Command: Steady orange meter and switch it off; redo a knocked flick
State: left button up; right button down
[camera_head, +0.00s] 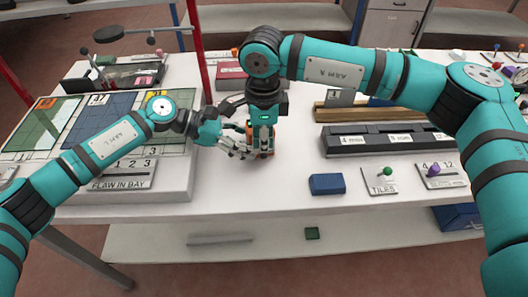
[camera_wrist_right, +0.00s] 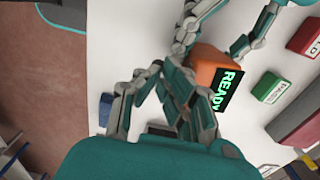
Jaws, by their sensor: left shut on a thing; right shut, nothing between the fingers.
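The orange meter (camera_wrist_right: 208,66) stands on the white table, and its dark screen (camera_wrist_right: 228,90) reads READY in green in the right wrist view. In the head view it is mostly hidden behind the two grippers, with a bit of orange (camera_head: 268,153) showing. My left gripper (camera_head: 242,143) reaches in from the left and is shut on the meter; its fingers (camera_wrist_right: 212,35) flank the meter in the wrist view. My right gripper (camera_wrist_right: 168,75) is shut and empty, pointing down close beside the meter. I cannot tell whether it touches it. The meter's switch is not clearly visible.
A blue block (camera_head: 327,184) lies right of the meter, near the TILES panel (camera_head: 381,181) with its green lever. A green block (camera_wrist_right: 272,88) and a red block (camera_wrist_right: 305,36) lie near the meter. A FLAW IN BAY panel (camera_head: 122,176) is at left.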

jog(key=shift+f, duration=1)
jog(key=shift+r, duration=0.1)
pick_arm(q)
jog(key=shift+c, duration=0.2)
pick_arm(e)
notch_tip(320, 180, up, 7)
jog(key=s, duration=0.1)
jog(key=shift+s+d, duration=0.1)
pick_arm(q)
jog(key=o, duration=0.9)
jog(key=shift+o, duration=0.2)
